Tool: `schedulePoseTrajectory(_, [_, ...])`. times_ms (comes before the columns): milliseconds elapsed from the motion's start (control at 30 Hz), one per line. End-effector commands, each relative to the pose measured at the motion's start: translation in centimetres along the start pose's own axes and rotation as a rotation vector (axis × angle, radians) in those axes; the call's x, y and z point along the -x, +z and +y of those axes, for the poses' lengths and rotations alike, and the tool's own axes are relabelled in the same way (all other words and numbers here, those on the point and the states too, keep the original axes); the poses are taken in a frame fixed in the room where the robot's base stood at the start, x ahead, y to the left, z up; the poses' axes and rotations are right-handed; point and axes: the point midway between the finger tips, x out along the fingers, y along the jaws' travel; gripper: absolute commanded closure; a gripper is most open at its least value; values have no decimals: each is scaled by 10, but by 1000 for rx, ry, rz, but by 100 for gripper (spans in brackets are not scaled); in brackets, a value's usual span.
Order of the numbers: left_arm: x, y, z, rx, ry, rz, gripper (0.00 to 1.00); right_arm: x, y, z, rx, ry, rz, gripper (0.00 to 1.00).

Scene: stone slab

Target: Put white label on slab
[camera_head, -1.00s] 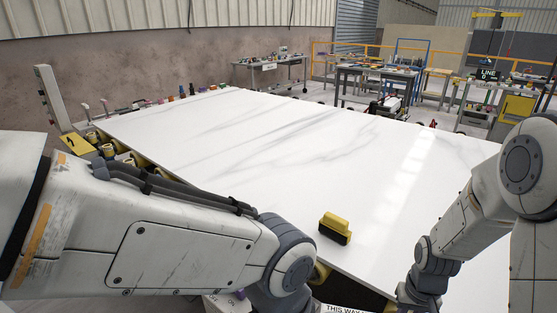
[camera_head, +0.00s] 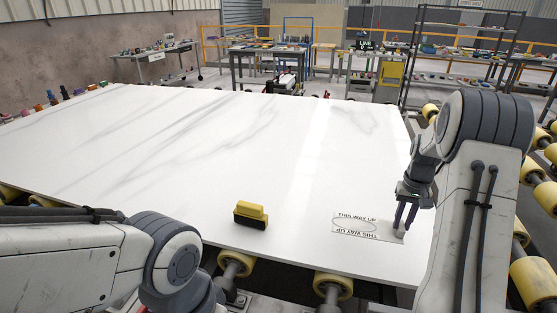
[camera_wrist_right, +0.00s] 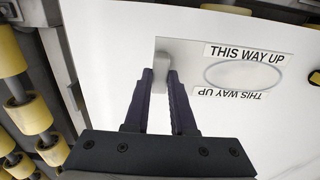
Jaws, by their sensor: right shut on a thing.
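The white label (camera_head: 366,226), with "THIS WAY UP" printed along two opposite edges and an oval between them, is over the front right of the white marbled slab (camera_head: 170,150). It also shows in the right wrist view (camera_wrist_right: 245,73). My right gripper (camera_head: 400,226) is shut on the label's pale tab at its right end, and the tab shows between the fingertips in the right wrist view (camera_wrist_right: 160,76). The label looks flat against or just above the slab; I cannot tell which. My left arm comes in at the lower left, with its gripper out of view.
A yellow and black block (camera_head: 250,214) stands on the slab left of the label. Yellow rollers (camera_head: 236,263) run under the front edge, with more at the right (camera_head: 535,275). The slab's middle is clear. Workbenches (camera_head: 268,62) stand behind.

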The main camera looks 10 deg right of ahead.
Motion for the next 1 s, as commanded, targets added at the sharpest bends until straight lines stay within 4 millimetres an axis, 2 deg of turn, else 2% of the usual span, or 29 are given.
schedulePoseTrajectory(167, [2,0,0,0,0,0,50,-3,-2,-7,4,0,-1,100])
schedulePoseTrajectory(267, [6,0,0,0,0,0,50,-11,-9,-22,8,0,-3,100])
schedulePoseTrajectory(500, [19,-1,1,0,0,0,50,-44,-32,-72,8,0,-2,100])
schedulePoseTrajectory(700, [26,-1,2,0,0,0,50,-65,-47,-101,5,0,-1,100])
schedulePoseTrajectory(867, [28,-2,2,0,0,0,50,-73,-50,-108,4,0,-2,100])
schedulePoseTrajectory(1000, [35,-2,2,0,0,0,50,-93,-49,-108,3,1,-3,100])
